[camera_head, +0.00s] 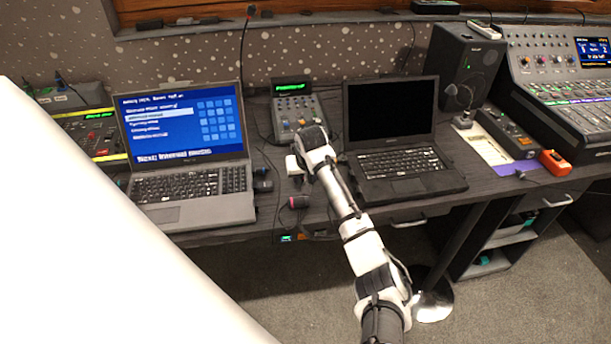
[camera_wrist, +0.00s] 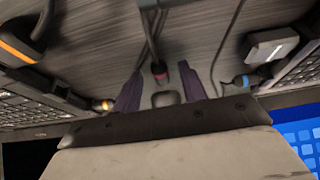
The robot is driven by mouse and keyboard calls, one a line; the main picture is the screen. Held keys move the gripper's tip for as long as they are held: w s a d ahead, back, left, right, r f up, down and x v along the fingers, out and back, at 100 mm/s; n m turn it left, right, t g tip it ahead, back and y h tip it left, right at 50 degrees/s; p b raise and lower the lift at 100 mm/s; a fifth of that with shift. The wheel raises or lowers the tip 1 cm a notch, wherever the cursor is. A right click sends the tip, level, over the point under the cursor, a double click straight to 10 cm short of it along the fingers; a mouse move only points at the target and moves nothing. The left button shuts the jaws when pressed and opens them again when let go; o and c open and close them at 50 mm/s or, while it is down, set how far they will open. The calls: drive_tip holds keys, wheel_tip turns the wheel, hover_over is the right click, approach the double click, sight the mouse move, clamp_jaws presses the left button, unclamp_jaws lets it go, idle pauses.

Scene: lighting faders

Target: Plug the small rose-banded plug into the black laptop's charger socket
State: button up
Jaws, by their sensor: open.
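The black laptop (camera_head: 388,170) stands open with a dark screen, right of my gripper (camera_head: 296,170); its keyboard edge (camera_wrist: 35,108) shows at the left of the wrist view. A small dark plug with a rose band (camera_wrist: 159,72) lies on the desk, its cable running toward the top of the wrist view. It shows between and beyond my open fingertips (camera_wrist: 160,90), with no visible grip on it. A pink-banded piece (camera_head: 298,202) by the desk's front edge appears to be this plug. The charger socket cannot be made out.
A silver laptop (camera_head: 190,185) with a blue screen stands left. A small mixer (camera_head: 297,108) is behind my gripper. An orange-banded connector (camera_wrist: 104,104) and a blue-banded connector (camera_wrist: 242,80) lie either side. A white-topped block (camera_wrist: 272,47) and loose cables crowd the gap between the laptops.

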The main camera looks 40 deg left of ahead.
drive_tip(key=shift+c, duration=0.4)
clamp_jaws()
drive_tip(key=shift+r+p, duration=2.25)
drive_tip(key=shift+r, duration=0.3)
drive_tip(key=shift+f, duration=0.1)
